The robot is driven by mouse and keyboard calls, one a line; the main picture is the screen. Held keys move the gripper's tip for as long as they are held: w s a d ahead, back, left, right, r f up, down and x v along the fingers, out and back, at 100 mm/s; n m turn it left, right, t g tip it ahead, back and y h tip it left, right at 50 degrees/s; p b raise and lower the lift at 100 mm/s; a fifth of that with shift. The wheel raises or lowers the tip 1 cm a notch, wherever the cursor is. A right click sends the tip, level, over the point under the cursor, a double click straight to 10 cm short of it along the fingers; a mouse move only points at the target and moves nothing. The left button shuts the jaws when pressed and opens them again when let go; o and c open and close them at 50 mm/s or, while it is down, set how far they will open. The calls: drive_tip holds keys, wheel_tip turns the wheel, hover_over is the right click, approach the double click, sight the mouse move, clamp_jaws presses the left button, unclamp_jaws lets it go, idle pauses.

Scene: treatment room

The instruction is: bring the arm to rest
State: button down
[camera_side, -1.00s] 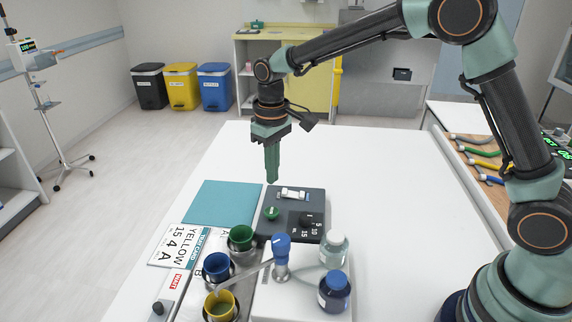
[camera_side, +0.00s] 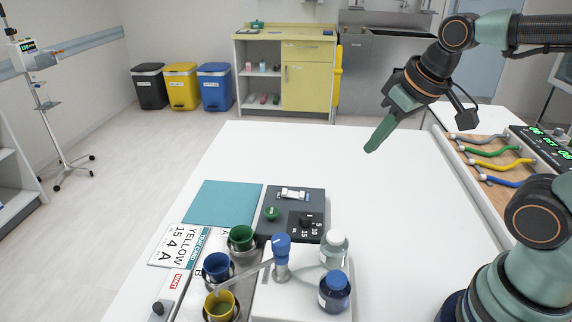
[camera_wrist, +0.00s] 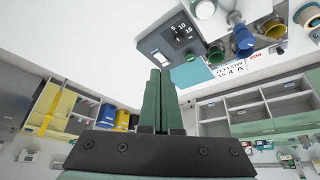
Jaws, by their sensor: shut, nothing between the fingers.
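My gripper (camera_side: 372,149) is shut and empty. It hangs in the air above the right part of the white table (camera_side: 385,215), tilted with its fingertips down and to the left. In the wrist view its green fingers (camera_wrist: 160,75) lie together with nothing between them. My arm is folded back toward its base at the right of the side view.
A tray of coloured tools (camera_side: 497,163) lies right. The table's middle is clear.

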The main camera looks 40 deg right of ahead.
drive_tip(key=shift+s+d+f, duration=0.25)
drive_tip(key=shift+s, duration=0.4)
idle(1.1)
